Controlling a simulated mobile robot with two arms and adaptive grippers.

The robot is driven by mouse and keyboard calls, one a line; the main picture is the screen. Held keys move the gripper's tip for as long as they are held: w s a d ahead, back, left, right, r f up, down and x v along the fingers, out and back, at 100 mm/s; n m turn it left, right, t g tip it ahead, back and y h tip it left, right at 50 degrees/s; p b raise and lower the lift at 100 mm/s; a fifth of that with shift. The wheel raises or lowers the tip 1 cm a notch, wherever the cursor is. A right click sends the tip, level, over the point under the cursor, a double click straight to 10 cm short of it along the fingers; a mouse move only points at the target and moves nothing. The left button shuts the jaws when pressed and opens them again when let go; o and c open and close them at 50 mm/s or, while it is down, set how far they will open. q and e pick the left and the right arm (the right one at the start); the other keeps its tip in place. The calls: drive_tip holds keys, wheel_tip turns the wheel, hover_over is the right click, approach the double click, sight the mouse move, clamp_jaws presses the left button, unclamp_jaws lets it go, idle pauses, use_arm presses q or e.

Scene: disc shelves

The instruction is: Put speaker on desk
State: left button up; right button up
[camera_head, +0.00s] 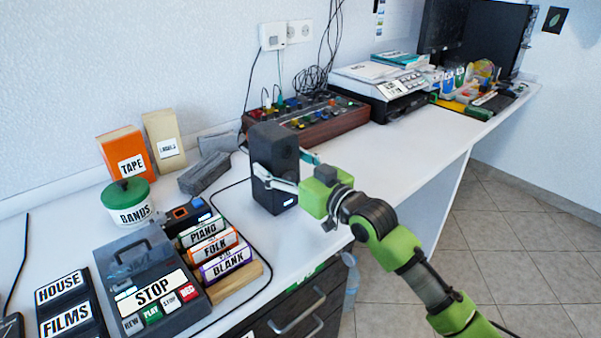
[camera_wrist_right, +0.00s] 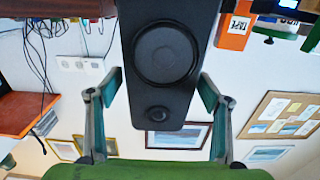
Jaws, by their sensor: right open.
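A dark grey speaker (camera_head: 273,148) stands upright on the white desk (camera_head: 400,160), near its front edge. In the right wrist view, the speaker (camera_wrist_right: 165,55) shows its large round cone and a smaller round driver, upside down. My right gripper (camera_head: 283,172) reaches the speaker from the right. Its two fingers are open, one on each side of the speaker; in the right wrist view the gripper (camera_wrist_right: 160,88) has the speaker between its pads. I cannot tell whether the pads touch it. My left gripper is out of view.
A mixer (camera_head: 315,120) is behind the speaker. A tape recorder (camera_head: 145,265), cassettes (camera_head: 215,245), a bands tin (camera_head: 130,203) and grey blocks (camera_head: 205,172) crowd the left. A printer (camera_head: 385,85) stands farther back. The desk right of the speaker is clear.

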use_arm(q)
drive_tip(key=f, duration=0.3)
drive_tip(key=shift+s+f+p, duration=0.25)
drive_tip(key=shift+p, duration=0.1)
use_arm(e)
drive_tip(key=v, duration=0.9)
drive_tip(key=shift+s+d, duration=0.1)
